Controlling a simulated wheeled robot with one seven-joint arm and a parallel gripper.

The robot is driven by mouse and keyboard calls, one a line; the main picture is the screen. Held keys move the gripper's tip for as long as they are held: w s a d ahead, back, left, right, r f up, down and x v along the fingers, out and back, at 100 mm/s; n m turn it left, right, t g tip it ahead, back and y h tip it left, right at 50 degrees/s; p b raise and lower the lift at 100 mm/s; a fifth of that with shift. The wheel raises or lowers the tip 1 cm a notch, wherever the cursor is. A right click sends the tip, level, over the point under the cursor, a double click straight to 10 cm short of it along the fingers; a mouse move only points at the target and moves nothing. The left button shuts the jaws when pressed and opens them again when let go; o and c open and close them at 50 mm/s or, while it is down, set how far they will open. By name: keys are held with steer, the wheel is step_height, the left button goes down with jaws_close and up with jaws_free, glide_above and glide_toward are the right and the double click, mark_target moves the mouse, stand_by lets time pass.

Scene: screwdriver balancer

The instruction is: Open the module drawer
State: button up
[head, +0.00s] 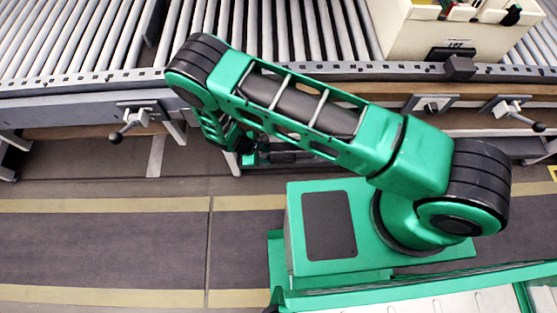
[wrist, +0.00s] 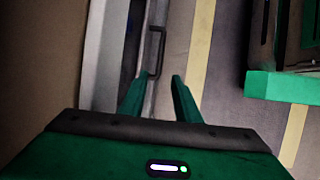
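A dark bar handle (wrist: 160,45) stands out from a narrow grey front (wrist: 140,40), which I take to be the module drawer. The handle lies just beyond the fingertips, close to the left one; I cannot tell whether they touch. In the head view, my green arm hides the drawer, and my gripper is mostly hidden low behind the arm's far end.
A roller conveyor (head: 75,40) runs across the back, with a cream bin (head: 440,35) on it. Lever handles stick out from its front at left (head: 130,122) and right (head: 515,110). The striped floor (head: 100,240) at the front left is clear.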

mark_target(275, 163)
steer(key=x, duration=1.1)
